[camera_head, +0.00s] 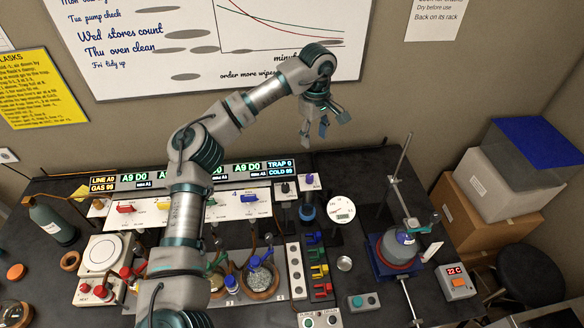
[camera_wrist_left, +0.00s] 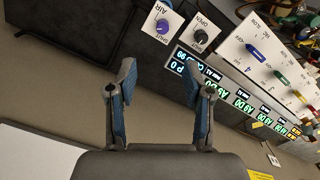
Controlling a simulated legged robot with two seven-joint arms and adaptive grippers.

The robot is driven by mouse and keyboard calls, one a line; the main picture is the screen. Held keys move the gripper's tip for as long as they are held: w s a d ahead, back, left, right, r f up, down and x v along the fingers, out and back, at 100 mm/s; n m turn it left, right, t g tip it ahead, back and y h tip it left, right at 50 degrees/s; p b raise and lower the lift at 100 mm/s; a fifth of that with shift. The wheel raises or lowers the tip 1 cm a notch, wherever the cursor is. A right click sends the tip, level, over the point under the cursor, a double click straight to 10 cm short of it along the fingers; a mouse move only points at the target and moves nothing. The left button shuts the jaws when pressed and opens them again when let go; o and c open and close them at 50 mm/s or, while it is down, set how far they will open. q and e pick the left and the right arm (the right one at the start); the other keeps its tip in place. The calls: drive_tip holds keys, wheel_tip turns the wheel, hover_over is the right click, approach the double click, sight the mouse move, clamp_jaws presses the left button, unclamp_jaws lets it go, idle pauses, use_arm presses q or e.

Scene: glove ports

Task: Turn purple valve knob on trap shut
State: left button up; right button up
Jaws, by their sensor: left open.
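The purple valve knob (camera_head: 310,180) sits on a small white panel at the back of the bench, right of the lit display. In the left wrist view the purple knob (camera_wrist_left: 163,27) shows on its panel, with AIR and SHUT lettering beside it. My left gripper (camera_head: 325,125) is open and empty, raised behind and above the knob and apart from it. In the left wrist view its two fingers (camera_wrist_left: 159,82) are spread, with the knob beyond their tips. My right gripper is not in view.
A black knob (camera_head: 285,188) on its own panel (camera_wrist_left: 201,37) is just left of the purple one. Left of it stands a long white panel (camera_head: 150,210) with several coloured knobs. A round gauge (camera_head: 341,209) is to the right. Glassware and racks fill the bench front.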

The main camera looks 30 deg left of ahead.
use_arm(q)
drive_tip(key=m+p, duration=0.1)
drive_tip(key=p, duration=0.2)
approach(310, 176)
wheel_tip(310, 176, down, 9)
drive_tip(key=shift+f, duration=0.25)
drive_tip(key=shift+d, duration=0.1)
clamp_jaws()
